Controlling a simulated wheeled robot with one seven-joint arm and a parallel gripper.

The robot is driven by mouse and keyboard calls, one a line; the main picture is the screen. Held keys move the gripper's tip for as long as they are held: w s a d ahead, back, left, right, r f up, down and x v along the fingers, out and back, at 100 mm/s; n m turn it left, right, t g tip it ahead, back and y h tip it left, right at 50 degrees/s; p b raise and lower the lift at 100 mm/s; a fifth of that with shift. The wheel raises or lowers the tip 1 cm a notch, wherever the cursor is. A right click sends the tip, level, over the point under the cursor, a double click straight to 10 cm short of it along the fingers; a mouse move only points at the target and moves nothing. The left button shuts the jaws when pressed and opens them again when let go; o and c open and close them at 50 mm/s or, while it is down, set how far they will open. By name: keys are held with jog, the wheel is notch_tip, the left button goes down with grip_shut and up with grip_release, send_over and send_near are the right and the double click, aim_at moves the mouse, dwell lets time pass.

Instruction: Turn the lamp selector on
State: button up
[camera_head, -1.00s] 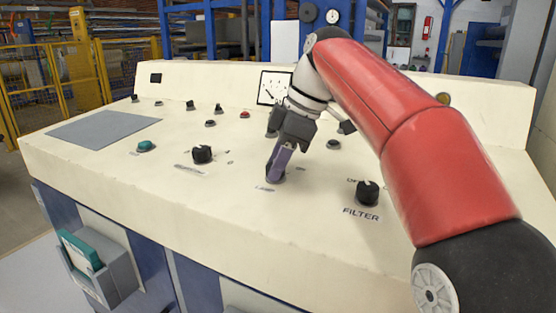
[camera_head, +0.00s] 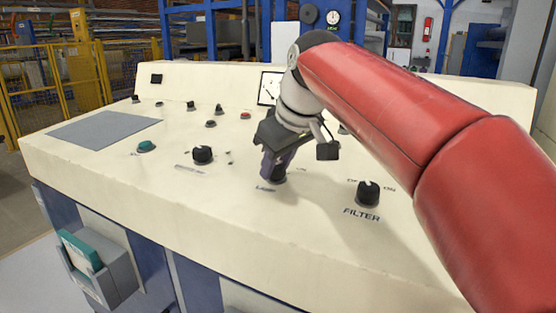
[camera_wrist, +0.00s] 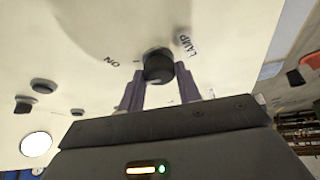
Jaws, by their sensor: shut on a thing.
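The lamp selector (camera_wrist: 158,66) is a black round knob on the cream panel, with "LAMP" and "ON" printed beside it in the wrist view. In the head view the lamp selector (camera_head: 279,174) is partly hidden by my gripper (camera_head: 277,166). In the wrist view the purple fingers of my gripper (camera_wrist: 159,80) stand on both sides of the knob and are shut on it. The exact angle of the knob's pointer cannot be told.
The black FILTER knob (camera_head: 368,193) stands to the right, and another black knob (camera_head: 202,155) to the left. A green button (camera_head: 147,146) and a grey plate (camera_head: 103,129) lie farther left. The panel's front strip is clear.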

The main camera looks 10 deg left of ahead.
jog(key=shift+m+t+h, duration=0.4)
jog(key=shift+m, duration=0.7)
jog(key=o, duration=1)
jog(key=shift+c, duration=0.2)
jog(key=v, duration=0.7)
jog(key=shift+s+r, duration=0.25)
jog(key=shift+r, duration=0.1)
